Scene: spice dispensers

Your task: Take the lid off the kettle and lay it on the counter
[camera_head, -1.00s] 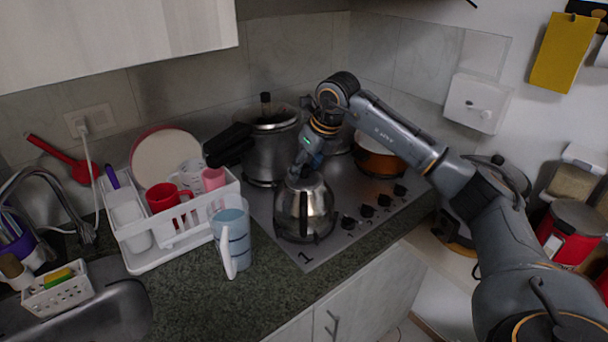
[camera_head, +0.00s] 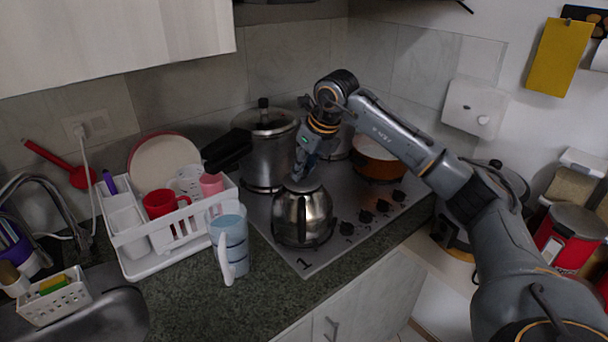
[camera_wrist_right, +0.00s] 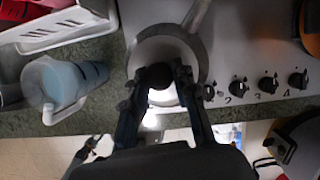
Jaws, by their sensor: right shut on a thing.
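The shiny metal kettle (camera_head: 303,222) stands upright on the front left of the steel stove. My right gripper (camera_head: 302,174) is above it, pointing down, shut on the dark knob (camera_wrist_right: 162,96) of the kettle lid (camera_head: 308,185). The grey lid looks slightly raised and tilted over the kettle's top; the exact gap is hard to see. In the right wrist view the two fingers are on either side of the knob, and the lid (camera_wrist_right: 166,50) lies beyond it. My left gripper is out of view.
The dark speckled counter (camera_head: 262,297) is bare in front of the blue jug (camera_head: 230,243). A white dish rack (camera_head: 150,268) stands left of the kettle. A large pot (camera_head: 270,158) is behind it, and an orange pan (camera_head: 378,164) is at the back right.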

